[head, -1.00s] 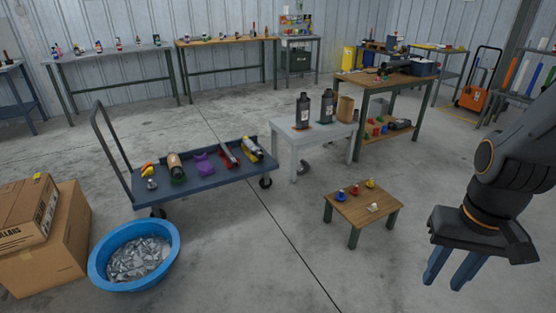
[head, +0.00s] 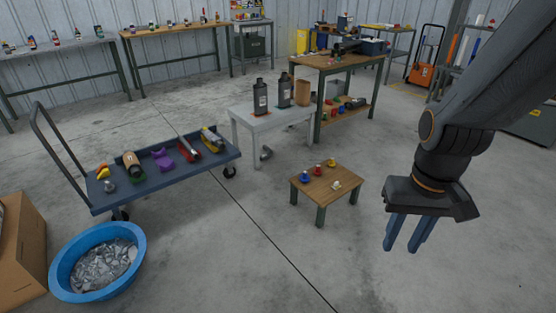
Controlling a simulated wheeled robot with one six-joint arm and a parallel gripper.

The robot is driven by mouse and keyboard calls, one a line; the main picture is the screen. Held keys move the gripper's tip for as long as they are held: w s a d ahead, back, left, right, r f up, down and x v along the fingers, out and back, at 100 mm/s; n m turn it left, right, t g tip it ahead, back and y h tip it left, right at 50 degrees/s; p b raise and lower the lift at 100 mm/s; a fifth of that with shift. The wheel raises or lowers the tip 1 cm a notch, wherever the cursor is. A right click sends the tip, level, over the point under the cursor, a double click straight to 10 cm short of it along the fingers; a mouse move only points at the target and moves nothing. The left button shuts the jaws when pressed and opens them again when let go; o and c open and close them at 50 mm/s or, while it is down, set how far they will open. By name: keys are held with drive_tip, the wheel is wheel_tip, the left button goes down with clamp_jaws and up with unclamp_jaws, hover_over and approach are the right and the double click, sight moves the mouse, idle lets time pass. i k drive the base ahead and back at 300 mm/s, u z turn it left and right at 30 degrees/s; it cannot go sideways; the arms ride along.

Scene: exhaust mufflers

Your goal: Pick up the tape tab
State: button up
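I cannot tell for sure which object is the tape tab; nothing in view is clearly a tape tab at this size. A low wooden table (head: 325,190) holds a blue piece (head: 305,177), a red piece (head: 318,170), a yellow piece (head: 331,163) and a small whitish piece (head: 336,185). My gripper (head: 402,246) hangs at the right, pointing down, with its blue fingers apart and nothing between them. In the picture it is to the right of the low table and apart from it.
A blue cart (head: 160,183) with several parts stands left. A blue tub (head: 138,250) of metal scraps and a cardboard box (head: 22,245) are at lower left. A grey table (head: 262,120) with dark bottles and a wooden workbench (head: 335,63) stand behind. Floor around the low table is clear.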

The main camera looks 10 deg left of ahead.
sight(335, 186)
drive_tip(key=z, duration=0.5)
drive_tip(key=i, duration=0.6)
drive_tip(key=z, duration=1.05)
drive_tip(key=i, duration=2.05)
drive_tip(key=u, duration=1.35)
drive_tip(key=i, duration=0.65)
drive_tip(key=u, duration=0.65)
